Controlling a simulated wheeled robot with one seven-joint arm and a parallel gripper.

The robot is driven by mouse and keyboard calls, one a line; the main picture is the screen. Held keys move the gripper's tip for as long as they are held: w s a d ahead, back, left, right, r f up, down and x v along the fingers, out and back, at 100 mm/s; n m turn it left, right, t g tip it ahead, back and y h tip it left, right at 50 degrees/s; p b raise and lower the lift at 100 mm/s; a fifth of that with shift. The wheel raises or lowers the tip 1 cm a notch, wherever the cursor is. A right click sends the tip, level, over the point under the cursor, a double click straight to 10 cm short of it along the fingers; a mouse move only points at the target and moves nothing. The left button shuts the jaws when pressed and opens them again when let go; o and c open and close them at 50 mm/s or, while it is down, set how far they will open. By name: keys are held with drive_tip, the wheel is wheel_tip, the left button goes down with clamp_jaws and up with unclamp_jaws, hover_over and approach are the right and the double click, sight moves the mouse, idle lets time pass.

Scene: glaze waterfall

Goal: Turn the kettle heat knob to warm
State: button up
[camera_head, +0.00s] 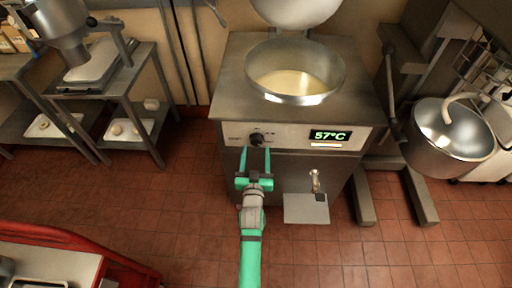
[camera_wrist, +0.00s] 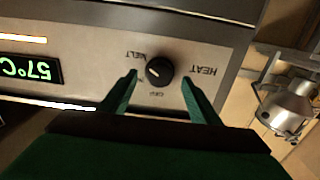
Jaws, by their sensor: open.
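The heat knob (camera_head: 257,139) is a small round black dial on the front panel of the steel kettle (camera_head: 232,85). My green gripper (camera_head: 256,160) is in front of the panel, fingers pointing at the knob. In the wrist view my gripper (camera_wrist: 159,88) is open, one finger on each side of the knob. I see a gap on both sides and no contact.
A display (camera_head: 329,135) on the panel reads 57°C. A spout (camera_head: 316,183) sits below it over a small shelf (camera_head: 306,208). A mixer with a steel bowl (camera_head: 452,135) stands to the right, a steel table (camera_head: 120,85) to the left. The tiled floor in front is mostly clear.

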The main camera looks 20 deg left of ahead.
sight(257, 140)
drive_tip(key=shift+x, duration=1.45)
drive_tip(key=c, duration=1.1)
drive_tip(key=shift+o, duration=0.3)
drive_tip(key=shift+n, duration=0.3)
drive_tip(key=n, duration=1.1)
drive_tip(key=shift+d, duration=0.1)
